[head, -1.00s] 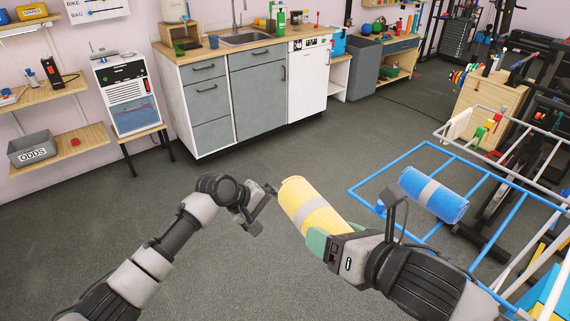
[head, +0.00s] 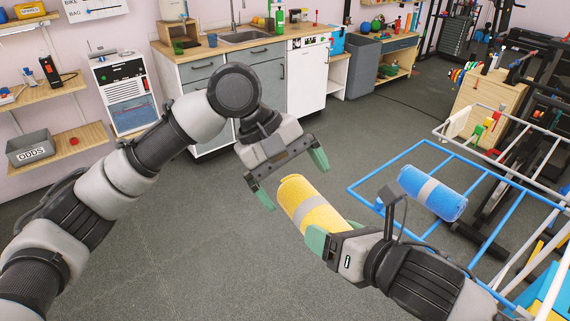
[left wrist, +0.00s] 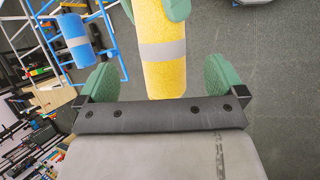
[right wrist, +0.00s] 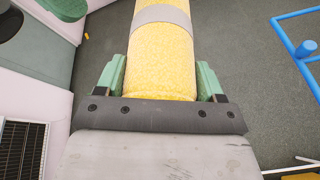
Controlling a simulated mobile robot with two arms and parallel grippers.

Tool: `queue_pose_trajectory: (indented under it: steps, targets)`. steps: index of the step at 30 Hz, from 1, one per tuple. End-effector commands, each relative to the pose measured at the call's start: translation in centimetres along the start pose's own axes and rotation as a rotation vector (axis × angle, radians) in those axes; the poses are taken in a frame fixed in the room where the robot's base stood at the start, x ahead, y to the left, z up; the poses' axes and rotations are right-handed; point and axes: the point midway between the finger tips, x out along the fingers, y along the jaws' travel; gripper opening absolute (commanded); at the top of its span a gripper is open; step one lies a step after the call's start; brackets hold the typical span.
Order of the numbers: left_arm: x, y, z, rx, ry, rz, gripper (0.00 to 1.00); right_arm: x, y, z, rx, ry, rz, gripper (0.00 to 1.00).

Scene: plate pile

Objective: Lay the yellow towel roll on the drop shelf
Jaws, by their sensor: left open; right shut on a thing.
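The yellow towel roll (head: 297,196) with a grey band is held in the air by my right gripper (head: 324,240), which is shut on its near end. It also fills the upper middle of the right wrist view (right wrist: 163,65). My left gripper (head: 290,178) is open, just beyond the roll's far end, with its green fingers spread apart. In the left wrist view the roll (left wrist: 163,75) lies ahead between the open fingers. I cannot make out which surface is the drop shelf.
A blue roll (head: 445,205) with a grey band lies on a blue wire rack (head: 385,163) at the right. A counter with a sink (head: 245,38) stands at the back. Wooden wall shelves (head: 90,138) hang at the left. The floor between is clear.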

Motion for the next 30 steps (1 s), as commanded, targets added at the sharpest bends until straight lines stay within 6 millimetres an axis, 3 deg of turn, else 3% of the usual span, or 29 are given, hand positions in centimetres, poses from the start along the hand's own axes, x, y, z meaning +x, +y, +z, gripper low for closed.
queue_pose_trajectory:
  steps: [9, 15, 27, 30]
  targets:
    - [6.2, 0.0, 0.1, 0.001, -0.003, 0.000, 0.98, 0.0, 0.0, 0.1, 0.000, -0.001, 0.001, 0.36]
    - [8.5, 0.1, 0.0, 0.001, -0.001, 0.002, 0.98, 0.0, 0.0, 0.1, 0.000, -0.002, 0.001, 0.36]
    - [9.2, 0.1, 0.0, 0.001, 0.000, 0.003, 0.98, 0.0, 0.0, 0.1, 0.000, -0.002, 0.001, 0.36]
    - [9.2, 0.1, 0.0, 0.001, 0.000, 0.003, 0.84, 0.0, 0.0, 0.1, 0.000, -0.002, 0.001, 0.36]
